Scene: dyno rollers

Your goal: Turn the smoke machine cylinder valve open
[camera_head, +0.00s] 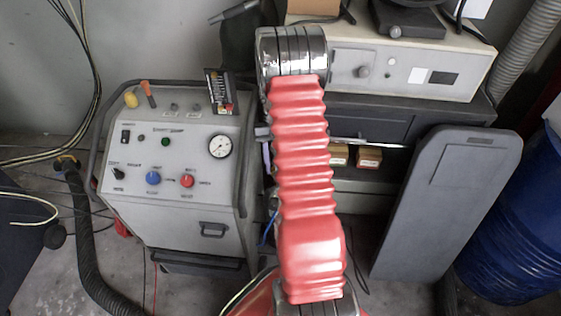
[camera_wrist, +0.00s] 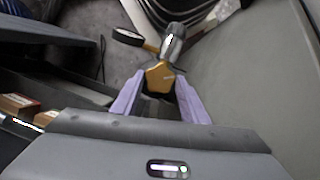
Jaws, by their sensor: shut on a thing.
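In the wrist view, a brass-yellow angular valve knob (camera_wrist: 160,77) sits between the two pale purple fingers of my gripper (camera_wrist: 161,84). The fingers are shut on it, one at each side. The smoke machine (camera_head: 190,225), a grey cabinet with a gauge and coloured buttons, stands left of centre in the head view. My red-sleeved arm runs down the middle of that view and hides the valve and nearly all of the gripper there. How far the valve is turned cannot be told.
A dark bench (camera_head: 390,122) with a beige instrument (camera_head: 400,72) stands behind my arm. A grey panel (camera_head: 447,205) leans at the right beside a blue drum (camera_head: 525,220). A black hose (camera_head: 85,235) and loose cables lie at the left.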

